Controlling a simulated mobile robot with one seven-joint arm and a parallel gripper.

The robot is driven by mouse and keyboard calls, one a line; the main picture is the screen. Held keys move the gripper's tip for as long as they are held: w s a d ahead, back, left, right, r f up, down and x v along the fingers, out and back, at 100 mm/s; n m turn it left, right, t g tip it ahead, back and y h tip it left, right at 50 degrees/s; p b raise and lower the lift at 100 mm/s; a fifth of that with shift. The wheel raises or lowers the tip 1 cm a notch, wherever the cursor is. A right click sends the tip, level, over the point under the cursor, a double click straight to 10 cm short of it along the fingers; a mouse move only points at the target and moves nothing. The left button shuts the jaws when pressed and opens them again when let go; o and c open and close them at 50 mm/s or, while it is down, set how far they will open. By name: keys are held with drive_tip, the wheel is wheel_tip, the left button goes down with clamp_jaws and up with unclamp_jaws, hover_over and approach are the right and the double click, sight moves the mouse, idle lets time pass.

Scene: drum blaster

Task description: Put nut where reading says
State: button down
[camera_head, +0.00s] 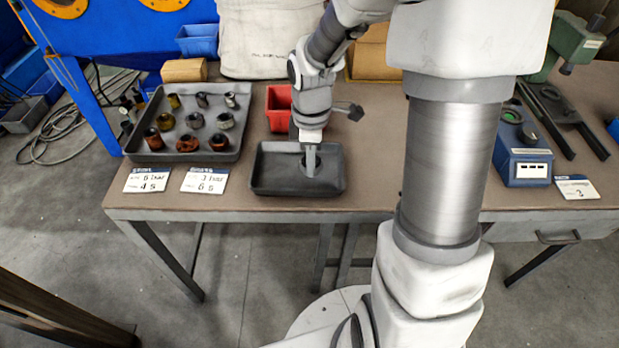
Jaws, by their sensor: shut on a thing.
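My gripper (310,158) points down into a small dark grey tray (262,176) at the middle of the table. It is shut on a nut, which is dark and mostly hidden by the fingers; I cannot tell whether it touches the tray floor. Several nuts of brown, brass and grey tones, such as a rusty one (187,144), stand in a larger black tray (165,101) at left. Two white cards (147,180) (205,181) with printed readings lie in front of it. A blue meter (527,168) stands at right, with a card (577,188) beside it.
A red bin (279,108) stands just behind the small tray, close to my wrist. A white sack (265,40) and a wooden block (184,70) are at the back. A black-railed green tool (575,45) is at right. The table front is mostly clear.

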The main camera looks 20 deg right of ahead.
drive_tip(key=shift+a+f+b, duration=0.15)
drive_tip(key=shift+f+b, duration=0.55)
drive_tip(key=shift+f, duration=1.4)
drive_tip(key=shift+f, duration=0.3)
drive_tip(key=c, duration=1.2)
unclamp_jaws()
drive_tip(key=shift+c, duration=0.2)
